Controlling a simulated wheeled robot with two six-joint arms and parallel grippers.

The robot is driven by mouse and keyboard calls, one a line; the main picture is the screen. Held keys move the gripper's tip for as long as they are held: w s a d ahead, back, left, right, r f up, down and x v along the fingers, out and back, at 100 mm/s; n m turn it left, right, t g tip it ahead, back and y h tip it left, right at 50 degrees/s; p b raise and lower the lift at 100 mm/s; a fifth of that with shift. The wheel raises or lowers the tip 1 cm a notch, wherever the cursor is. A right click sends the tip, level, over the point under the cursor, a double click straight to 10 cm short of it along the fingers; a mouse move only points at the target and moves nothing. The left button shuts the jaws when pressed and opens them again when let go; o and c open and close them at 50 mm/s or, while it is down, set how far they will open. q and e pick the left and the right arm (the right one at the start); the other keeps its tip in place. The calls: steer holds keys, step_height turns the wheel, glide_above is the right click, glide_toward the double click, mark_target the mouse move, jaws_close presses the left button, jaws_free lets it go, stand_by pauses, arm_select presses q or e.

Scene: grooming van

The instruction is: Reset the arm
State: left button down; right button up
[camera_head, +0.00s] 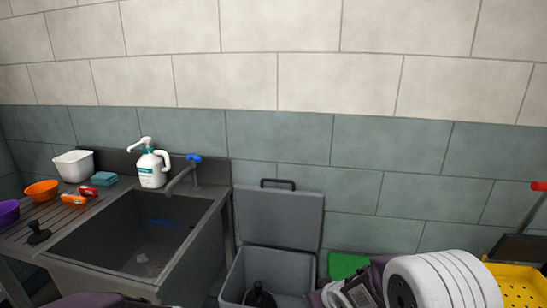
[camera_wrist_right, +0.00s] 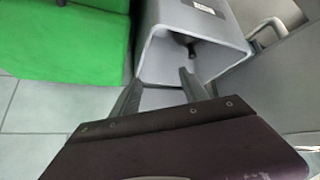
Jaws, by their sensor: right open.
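My right gripper (camera_wrist_right: 160,86) shows in the right wrist view with its two dark fingers spread apart and nothing between them. It points toward an open grey bin (camera_wrist_right: 160,25), whose inside holds a dark object (camera_wrist_right: 191,48). In the head view the bin (camera_head: 236,283) stands on the floor with its lid (camera_head: 280,215) raised, and a black object (camera_head: 260,297) is inside. My right arm (camera_head: 440,282), white and purple, reaches in at the lower right of the head view; its gripper is hidden there. My left gripper is not in view.
A green mat (camera_wrist_right: 45,40) lies beside the bin. A yellow perforated basket (camera_head: 520,283) is at the right.

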steer(key=s+d+m+g+h, duration=0.1)
steer(key=s+d+m+g, duration=0.15)
steer(key=s, duration=0.65)
steer(key=s+d+m+g+h, duration=0.1)
steer(key=s+d+m+g, duration=0.2)
steer(key=s, duration=0.7)
step_height(320, 180, down, 22)
steer(key=s+n+b, duration=0.1)
steer(key=s+b, duration=0.1)
steer(key=b, duration=1.9)
step_height(320, 180, up, 39)
steer(key=p, duration=3.9)
steer(key=shift+a+f+g, duration=0.15)
steer(key=shift+a+g, duration=0.05)
steer(key=shift+g, duration=0.25)
